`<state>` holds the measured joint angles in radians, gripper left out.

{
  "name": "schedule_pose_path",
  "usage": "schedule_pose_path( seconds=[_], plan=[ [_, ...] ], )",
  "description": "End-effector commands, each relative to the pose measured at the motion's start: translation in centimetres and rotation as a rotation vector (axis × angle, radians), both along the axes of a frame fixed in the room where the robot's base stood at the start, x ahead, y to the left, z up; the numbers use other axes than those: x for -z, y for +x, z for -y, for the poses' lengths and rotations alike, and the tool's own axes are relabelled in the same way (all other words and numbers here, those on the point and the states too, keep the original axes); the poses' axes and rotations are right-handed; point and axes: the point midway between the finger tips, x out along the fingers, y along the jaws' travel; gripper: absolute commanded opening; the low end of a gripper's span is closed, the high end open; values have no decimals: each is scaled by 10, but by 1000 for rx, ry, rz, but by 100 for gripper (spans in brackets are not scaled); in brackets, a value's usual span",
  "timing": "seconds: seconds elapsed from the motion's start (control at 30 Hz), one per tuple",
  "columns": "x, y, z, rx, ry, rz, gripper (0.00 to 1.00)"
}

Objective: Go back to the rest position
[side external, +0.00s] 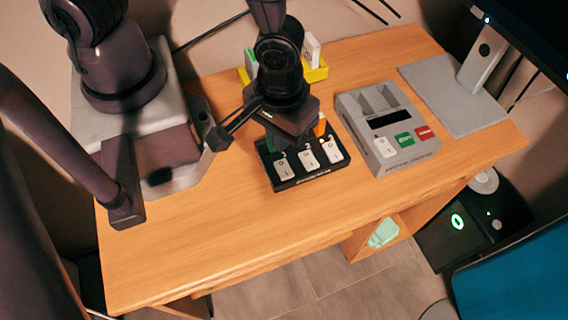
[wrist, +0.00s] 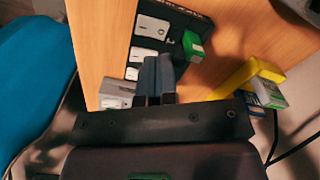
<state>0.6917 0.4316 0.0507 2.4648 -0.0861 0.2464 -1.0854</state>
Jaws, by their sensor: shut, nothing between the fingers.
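My gripper (wrist: 157,62) is shut and empty; its two fingers lie side by side in the wrist view. In the side external view my gripper's dark body hangs over the back of a black holder (side external: 287,187), and I cannot make out the fingertips there. The holder carries several white blocks, with a green piece and an orange piece behind them. The black holder also shows in the wrist view (wrist: 178,15), with white blocks and a green block (wrist: 194,47).
A grey device (side external: 357,108) with empty slots, a white block and green and red pieces stands right of the holder. A yellow tray (side external: 316,74) with blocks is behind my gripper. A monitor stand (side external: 470,105) is at right. The wooden table's front (side external: 215,240) is clear.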

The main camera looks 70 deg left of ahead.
Motion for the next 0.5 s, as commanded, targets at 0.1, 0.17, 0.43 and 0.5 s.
schedule_pose_path(
  seconds=[0.1, 0.17, 0.43, 0.5],
  plan=[
    [-8, 0, 0, 0, -1, 2, 0],
    [-11, 0, 0, 0, -1, 0, 0],
    [-12, 0, 0, 0, 0, -1, 0],
    [-12, 0, 0, 3, 0, -1, 0]
  ],
)
